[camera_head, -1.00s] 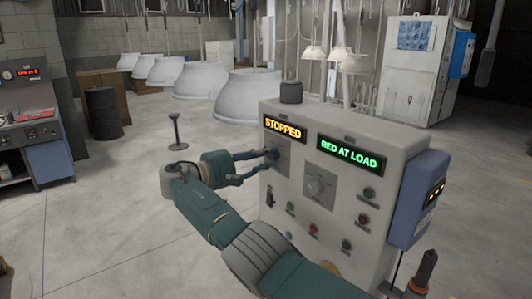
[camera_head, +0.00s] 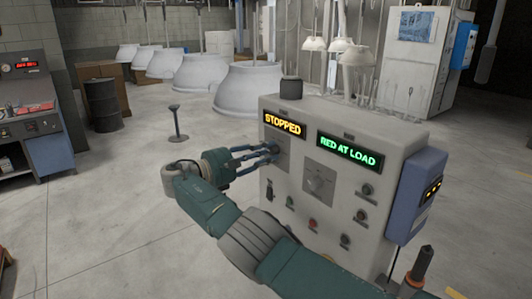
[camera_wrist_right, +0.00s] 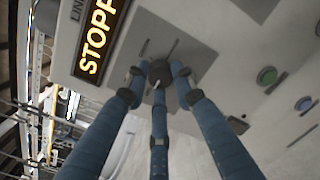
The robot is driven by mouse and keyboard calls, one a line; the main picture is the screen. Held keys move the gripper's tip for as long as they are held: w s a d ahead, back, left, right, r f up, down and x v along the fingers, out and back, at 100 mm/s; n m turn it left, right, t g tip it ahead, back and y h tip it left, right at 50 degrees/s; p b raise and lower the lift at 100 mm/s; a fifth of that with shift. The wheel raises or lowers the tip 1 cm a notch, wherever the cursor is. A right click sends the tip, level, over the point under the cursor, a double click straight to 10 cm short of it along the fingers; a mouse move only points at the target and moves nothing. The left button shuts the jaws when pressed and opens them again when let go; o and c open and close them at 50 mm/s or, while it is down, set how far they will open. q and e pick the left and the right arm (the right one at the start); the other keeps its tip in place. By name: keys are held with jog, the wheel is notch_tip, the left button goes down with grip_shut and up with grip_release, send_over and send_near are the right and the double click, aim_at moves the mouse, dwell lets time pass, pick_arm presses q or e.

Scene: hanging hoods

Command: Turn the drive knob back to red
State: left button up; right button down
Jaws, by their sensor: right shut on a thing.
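A grey control box (camera_head: 347,118) stands in front of me. Its left display (camera_head: 283,124) reads "STOPPED" in yellow, and its right display (camera_head: 349,151) reads "RED AT LOAD" in green. My right gripper (camera_head: 274,152) reaches the small dark knob below the "STOPPED" display. In the right wrist view the fingers are closed around this dark knob (camera_wrist_right: 160,72), which has a pale pointer mark. The fingers hide part of the knob. My left gripper is not in view.
Several small buttons, including a red one (camera_head: 313,224), sit low on the panel. A blue-grey box (camera_head: 413,195) is mounted on its right side. Large white hoods (camera_head: 246,88) hang behind. A short black post (camera_head: 178,123) stands left on open floor.

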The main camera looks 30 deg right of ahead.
aim_at(276, 119)
jog(key=c, duration=1.4)
grip_release()
jog(key=shift+w+f, duration=0.1)
jog(key=shift+w, duration=0.05)
jog(key=shift+c, duration=0.2)
notch_tip(276, 119, up, 10)
jog(key=shift+a, duration=0.1)
jog(key=shift+f, duration=0.15)
